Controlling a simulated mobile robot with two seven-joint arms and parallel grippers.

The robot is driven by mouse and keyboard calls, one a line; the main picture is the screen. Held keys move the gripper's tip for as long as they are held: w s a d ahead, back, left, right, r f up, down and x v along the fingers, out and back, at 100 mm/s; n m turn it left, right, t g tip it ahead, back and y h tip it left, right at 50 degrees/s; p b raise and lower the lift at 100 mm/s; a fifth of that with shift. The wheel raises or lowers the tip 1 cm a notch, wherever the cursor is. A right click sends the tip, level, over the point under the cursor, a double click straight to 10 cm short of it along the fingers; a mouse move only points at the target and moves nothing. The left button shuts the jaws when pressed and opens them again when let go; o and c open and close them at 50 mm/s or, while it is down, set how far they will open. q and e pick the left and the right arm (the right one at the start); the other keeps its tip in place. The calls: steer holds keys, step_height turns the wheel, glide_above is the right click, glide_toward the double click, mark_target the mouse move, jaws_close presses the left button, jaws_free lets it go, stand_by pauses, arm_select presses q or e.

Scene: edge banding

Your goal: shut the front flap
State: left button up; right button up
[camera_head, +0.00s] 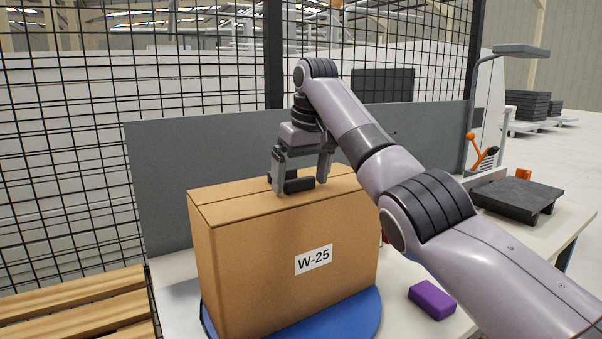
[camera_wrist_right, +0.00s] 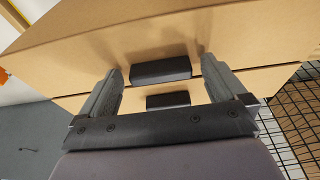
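The cardboard box (camera_head: 240,262) with a W-25 label stands upright on a blue round turntable (camera_head: 350,320). Its front flap (camera_head: 240,212) looks flat or nearly flat across the top, meeting the back flap (camera_head: 215,191) at a seam. Each flap carries a black block: the front block (camera_wrist_right: 160,70) and the back block (camera_wrist_right: 168,101) show in the right wrist view. My right gripper (camera_head: 301,186) is open over the box top. Its fingers stand on either side of the front block with small gaps; I cannot tell whether the fingertips touch the cardboard. My left gripper is out of view.
A purple block (camera_head: 432,299) lies on the white table right of the box. A dark slab (camera_head: 517,197) sits at the table's right. A grey panel (camera_head: 160,170) and wire fence (camera_head: 50,120) stand behind. Wooden slats (camera_head: 75,300) are at the left.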

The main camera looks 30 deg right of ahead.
mark_target(306, 194)
steer(key=p+v, duration=0.1)
steer(key=v, duration=0.6)
stand_by(0.7)
